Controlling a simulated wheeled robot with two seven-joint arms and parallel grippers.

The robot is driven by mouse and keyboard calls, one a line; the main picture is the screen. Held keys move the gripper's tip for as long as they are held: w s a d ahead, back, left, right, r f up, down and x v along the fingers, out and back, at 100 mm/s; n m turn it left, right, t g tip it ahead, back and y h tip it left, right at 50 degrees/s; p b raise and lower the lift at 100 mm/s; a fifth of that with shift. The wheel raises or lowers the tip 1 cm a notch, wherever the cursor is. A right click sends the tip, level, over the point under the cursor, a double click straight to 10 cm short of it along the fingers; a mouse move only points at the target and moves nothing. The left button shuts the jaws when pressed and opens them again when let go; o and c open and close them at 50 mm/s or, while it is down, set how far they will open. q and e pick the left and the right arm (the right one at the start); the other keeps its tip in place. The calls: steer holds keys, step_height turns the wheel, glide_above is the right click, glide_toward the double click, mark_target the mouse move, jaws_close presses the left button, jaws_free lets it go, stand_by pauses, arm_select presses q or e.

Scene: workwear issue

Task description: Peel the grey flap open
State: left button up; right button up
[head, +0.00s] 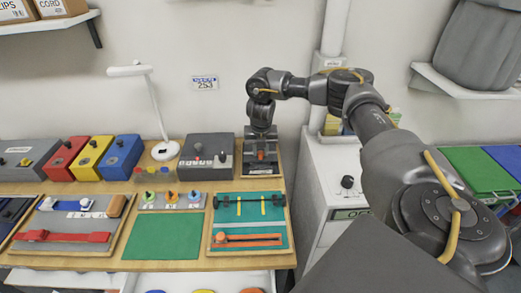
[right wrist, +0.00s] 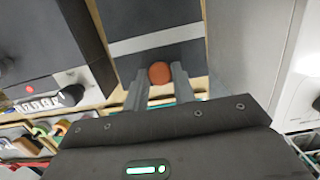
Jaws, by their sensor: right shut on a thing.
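A grey flap (right wrist: 150,20) with a lighter grey band (right wrist: 155,42) fills the top middle of the right wrist view. A round orange-brown tab (right wrist: 160,72) shows at its near edge. My right gripper (right wrist: 160,84) is shut on this tab, one finger on each side. In the head view the right gripper (head: 262,146) points down at the dark panel at the back right of the bench, where a bit of orange (head: 261,156) shows. The flap is mostly hidden by the gripper there, and I cannot tell if it is lifted. My left gripper is out of view.
A grey control box (head: 207,157) with a red light stands just left of the panel. A green board (head: 248,220) with an orange strap lies in front. A white cabinet (head: 335,170) stands to the right. A plain green mat (head: 163,236) lies front left.

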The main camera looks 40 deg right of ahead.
steer(key=shift+r, duration=0.1)
steer(key=shift+w+d+r+p, duration=0.15)
steer(key=shift+w+r+p, duration=0.1)
steer(key=shift+r+p, duration=0.4)
steer(key=shift+w+d+r+p, duration=0.15)
steer(key=shift+w+r+p, duration=0.05)
steer(key=shift+r+p, duration=0.4)
steer(key=shift+d, duration=0.1)
steer(key=shift+w+d+r+p, duration=0.15)
steer(key=shift+w+r+p, duration=0.15)
steer(key=shift+r, duration=0.2)
steer(key=shift+w+d+r+p, duration=0.15)
steer(key=shift+r+p, duration=0.1)
steer(key=shift+r, duration=0.25)
steer(key=shift+w+d+r, duration=0.25)
steer(key=shift+r, duration=0.1)
